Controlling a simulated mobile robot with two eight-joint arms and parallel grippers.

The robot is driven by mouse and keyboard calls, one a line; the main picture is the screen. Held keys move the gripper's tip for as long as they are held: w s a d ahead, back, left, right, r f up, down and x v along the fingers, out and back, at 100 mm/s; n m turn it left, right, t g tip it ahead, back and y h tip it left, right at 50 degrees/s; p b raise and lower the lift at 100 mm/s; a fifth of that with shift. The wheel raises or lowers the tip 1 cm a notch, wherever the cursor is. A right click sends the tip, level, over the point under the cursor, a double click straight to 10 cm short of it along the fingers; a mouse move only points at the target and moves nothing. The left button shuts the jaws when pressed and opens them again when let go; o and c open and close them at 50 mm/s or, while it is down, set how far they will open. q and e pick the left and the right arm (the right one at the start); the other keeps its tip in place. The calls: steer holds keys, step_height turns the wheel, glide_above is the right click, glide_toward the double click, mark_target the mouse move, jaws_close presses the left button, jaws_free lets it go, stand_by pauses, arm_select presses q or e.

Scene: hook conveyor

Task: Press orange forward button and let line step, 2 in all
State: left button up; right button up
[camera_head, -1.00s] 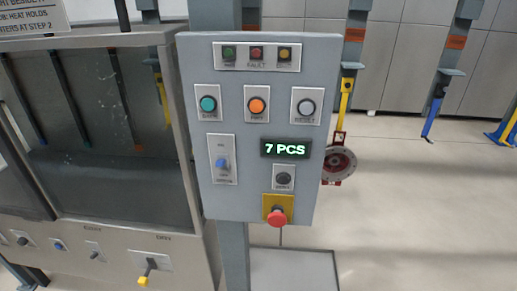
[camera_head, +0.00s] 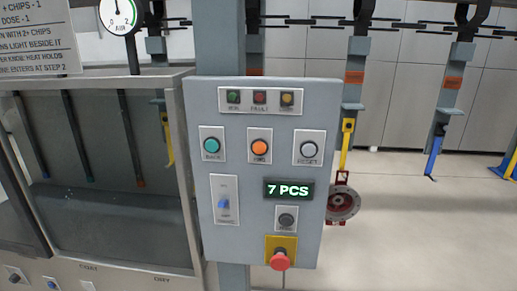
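The grey control panel (camera_head: 236,240) stands upright in the middle of the head view. Its orange forward button (camera_head: 260,147) sits between the teal back button (camera_head: 212,144) and the grey reset button (camera_head: 308,149). The display (camera_head: 289,190) reads "7 PCS". The green, red and yellow lamps (camera_head: 259,98) along the top look unlit. Neither of my grippers shows, and nothing touches the buttons. Behind the panel, the overhead hook line carries hangers, one with a yellow hook (camera_head: 346,142) holding a dark red round part (camera_head: 342,203).
A glass-fronted cabinet (camera_head: 187,160) stands close on the left, with a gauge (camera_head: 118,14) above. A blue hook (camera_head: 433,155) hangs at right. Floor on the right is clear.

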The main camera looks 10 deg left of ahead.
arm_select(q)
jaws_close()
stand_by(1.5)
